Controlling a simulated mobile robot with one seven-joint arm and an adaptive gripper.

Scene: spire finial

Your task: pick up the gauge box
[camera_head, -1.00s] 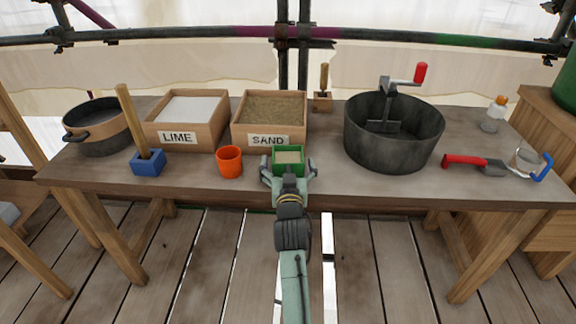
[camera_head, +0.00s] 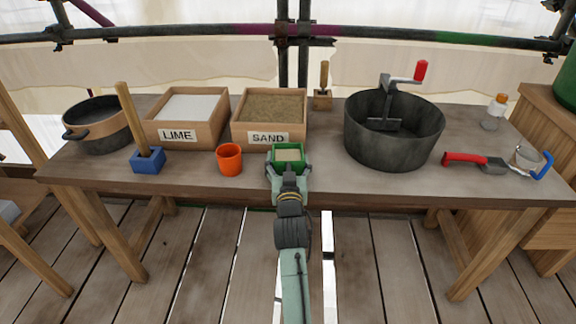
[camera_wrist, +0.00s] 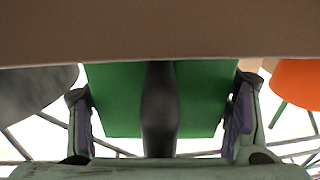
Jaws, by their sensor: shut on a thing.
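The gauge box (camera_head: 288,146) is a small green open-topped box with a pale inside, at the front middle of the table before the SAND box. In the wrist view its green face (camera_wrist: 116,100) fills the space between the fingers, partly hidden by a dark part in the middle. My gripper (camera_head: 289,166) reaches it from the front edge, with one finger on each side, shut on it. The box looks level. I cannot tell whether it is clear of the tabletop.
An orange cup (camera_head: 229,160) stands close on the left. The SAND box (camera_head: 268,138) and LIME box (camera_head: 178,136) are behind. A dark mixing pot (camera_head: 392,148) with a red-handled crank stands right. A red-handled trowel (camera_head: 476,163) lies farther right. Table (camera_head: 345,187) front right of the box is bare.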

